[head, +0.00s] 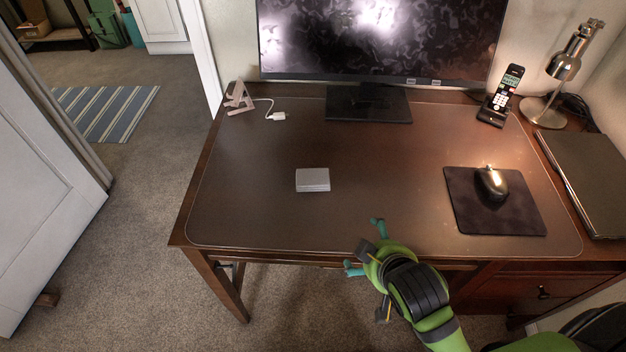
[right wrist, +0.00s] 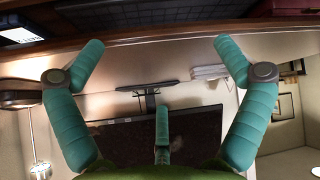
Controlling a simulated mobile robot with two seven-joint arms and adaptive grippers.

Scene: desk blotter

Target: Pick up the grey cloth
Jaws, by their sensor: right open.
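The grey cloth (head: 312,180) is a small, neatly folded light-grey pad. It lies flat on the desk blotter, left of the middle, in the head view. My right gripper (head: 364,246) is at the front edge of the desk, nearer to me and to the right of the cloth, clearly apart from it. Its teal fingers are spread wide with nothing between them; they also show in the right wrist view (right wrist: 160,49). My left gripper is not in view.
The blotter (head: 240,215) is clear around the cloth. A monitor (head: 368,104) stands behind it, with a small stand (head: 238,98) and a white plug (head: 279,116) at back left. A mouse (head: 491,184) on its pad, phone (head: 499,96), lamp (head: 545,112) and laptop (head: 590,175) are right.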

